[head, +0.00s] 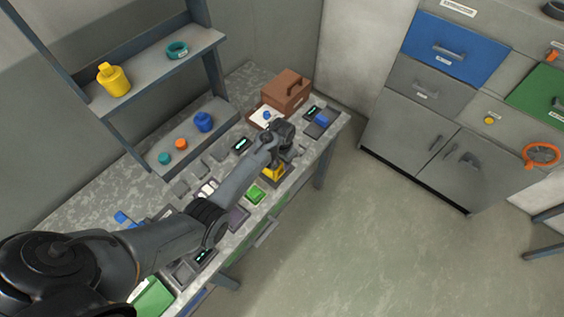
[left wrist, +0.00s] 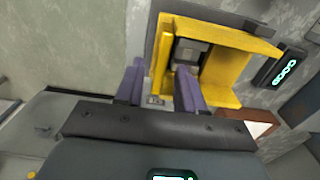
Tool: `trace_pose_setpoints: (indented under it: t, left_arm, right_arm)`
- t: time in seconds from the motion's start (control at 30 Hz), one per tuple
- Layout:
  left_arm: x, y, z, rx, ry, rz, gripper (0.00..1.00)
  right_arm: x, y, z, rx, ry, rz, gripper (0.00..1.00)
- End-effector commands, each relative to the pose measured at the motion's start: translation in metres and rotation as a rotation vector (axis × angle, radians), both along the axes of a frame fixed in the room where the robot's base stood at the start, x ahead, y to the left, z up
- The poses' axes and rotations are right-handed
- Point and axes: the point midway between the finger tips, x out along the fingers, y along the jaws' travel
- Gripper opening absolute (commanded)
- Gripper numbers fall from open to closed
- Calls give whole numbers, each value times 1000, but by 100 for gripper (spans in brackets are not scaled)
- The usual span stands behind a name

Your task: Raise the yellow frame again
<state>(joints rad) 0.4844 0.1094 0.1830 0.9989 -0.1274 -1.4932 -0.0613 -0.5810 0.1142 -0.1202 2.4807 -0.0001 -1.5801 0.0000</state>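The yellow frame (left wrist: 222,35) fills the upper right middle of the left wrist view, with a grey block inside its opening. In the head view the frame (head: 273,173) is small, at the bench's front edge, partly covered by my left gripper (head: 277,155). In the left wrist view my left gripper (left wrist: 160,85) has its two purple fingers spread apart. The right-hand finger overlaps the frame's left part in the picture; I cannot tell whether it touches. Nothing is clearly held between the fingers. My right gripper is not in view.
The bench (head: 85,195) carries several small devices, a green block (head: 255,194) and a brown box (head: 286,90). A shelf (head: 150,68) with a yellow bottle (head: 113,80) stands behind. Grey cabinets (head: 410,120) are at right. The floor (head: 370,240) before the bench is clear.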

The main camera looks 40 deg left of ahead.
Motion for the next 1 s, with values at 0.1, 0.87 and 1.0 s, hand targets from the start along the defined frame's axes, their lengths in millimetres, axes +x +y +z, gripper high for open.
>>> trace_pose_setpoints:
  t: [0.1,0.87,1.0]
  left_arm:
    - [0,0,-1,0,0,0,38]
    - [0,0,-1,0,1,0,0]
    - [1,-1,1,-11,1,-3,0]
  right_arm:
    - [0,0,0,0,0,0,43]
    - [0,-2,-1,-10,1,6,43]
    - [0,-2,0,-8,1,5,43]
